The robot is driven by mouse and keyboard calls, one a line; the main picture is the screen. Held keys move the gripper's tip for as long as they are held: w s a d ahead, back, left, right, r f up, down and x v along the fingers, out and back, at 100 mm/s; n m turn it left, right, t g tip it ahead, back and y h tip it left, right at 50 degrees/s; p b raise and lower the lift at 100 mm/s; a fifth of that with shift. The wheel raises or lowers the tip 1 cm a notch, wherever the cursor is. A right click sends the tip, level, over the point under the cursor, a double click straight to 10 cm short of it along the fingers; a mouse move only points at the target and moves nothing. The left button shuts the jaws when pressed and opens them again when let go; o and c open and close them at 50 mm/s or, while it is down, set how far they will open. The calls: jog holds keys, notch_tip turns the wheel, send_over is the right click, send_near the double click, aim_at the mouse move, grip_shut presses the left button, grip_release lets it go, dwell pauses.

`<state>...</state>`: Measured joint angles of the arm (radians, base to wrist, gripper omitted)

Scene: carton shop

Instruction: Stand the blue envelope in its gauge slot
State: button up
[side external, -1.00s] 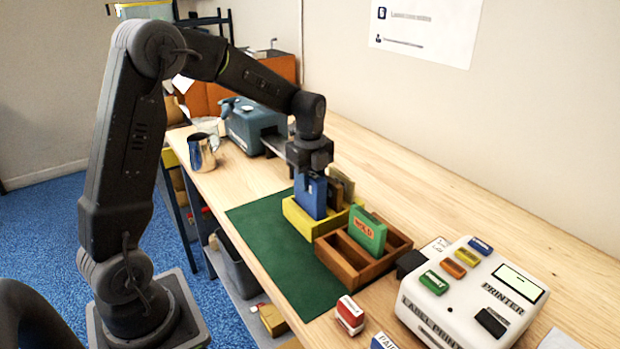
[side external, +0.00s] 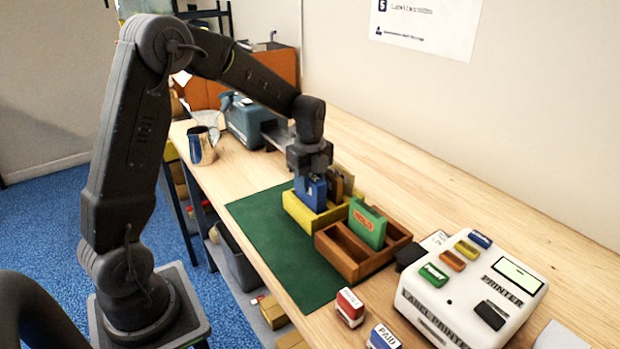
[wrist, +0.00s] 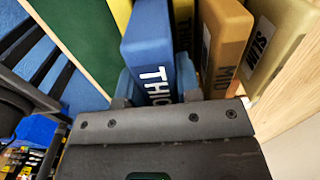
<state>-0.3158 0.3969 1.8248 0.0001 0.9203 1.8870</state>
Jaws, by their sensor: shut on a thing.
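The blue envelope (side external: 310,192), a thick block lettered "THIC…" in the wrist view (wrist: 150,45), stands upright in the yellow gauge (side external: 295,210), at its near-left side. My gripper (side external: 311,176) is above it, shut on its upper end; in the wrist view the fingers (wrist: 158,98) sit at either side of it. A brown envelope (wrist: 222,38) marked "MID" and a tan one (wrist: 275,40) marked "SLIM" stand beside it to the right. The bottom of the blue envelope is hidden by the gauge wall, so I cannot tell whether it rests on the slot floor.
A brown wooden rack (side external: 347,262) holding a green "HOLD" block (side external: 367,224) stands close in front of the gauge. A white label printer (side external: 460,300) and stamps (side external: 350,307) are nearer. The green mat (side external: 275,250) is clear on the left.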

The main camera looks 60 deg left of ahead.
jog(key=o, duration=1)
jog(key=shift+c, duration=0.2)
jog(key=shift+r, duration=3)
jog(key=s+d+r+n+t, duration=0.2)
jog(key=s+d+n, duration=0.4)
jog(key=s+n, duration=0.3)
jog(key=s+d+r+n+t, duration=0.3)
jog(key=s+d+r+n, duration=0.2)
jog(key=s, duration=0.7)
jog(key=d+n, duration=0.2)
jog(key=n, duration=0.2)
jog(key=shift+d+t, duration=0.2)
jog(key=shift+t, duration=0.1)
